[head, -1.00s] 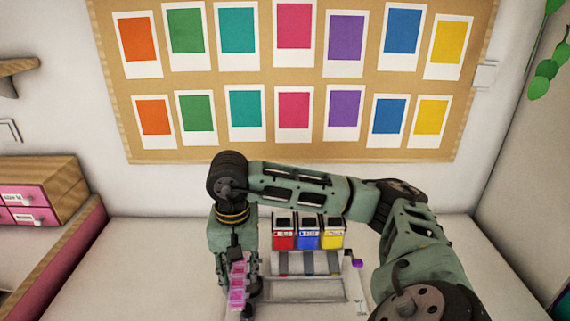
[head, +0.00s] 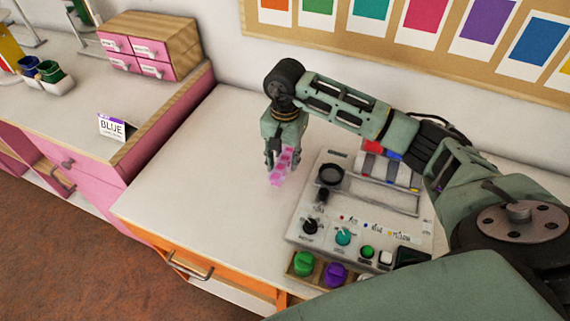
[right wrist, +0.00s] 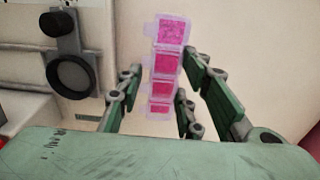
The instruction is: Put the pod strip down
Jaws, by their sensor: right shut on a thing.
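The pod strip (head: 281,168) is a translucent pink row of several small square compartments. It is in my right gripper (head: 274,158), which points down over the white counter left of the grey machine. In the right wrist view the strip (right wrist: 168,65) stands between the fingers of the right gripper (right wrist: 160,78), with its far end beyond them. The strip's lower end is close to the counter; I cannot tell whether it touches. My left gripper is not in view.
The grey machine (head: 315,218) with knobs and buttons stands just right of the strip. The white counter (head: 195,185) is clear to the left. The pinboard (head: 385,45) is behind.

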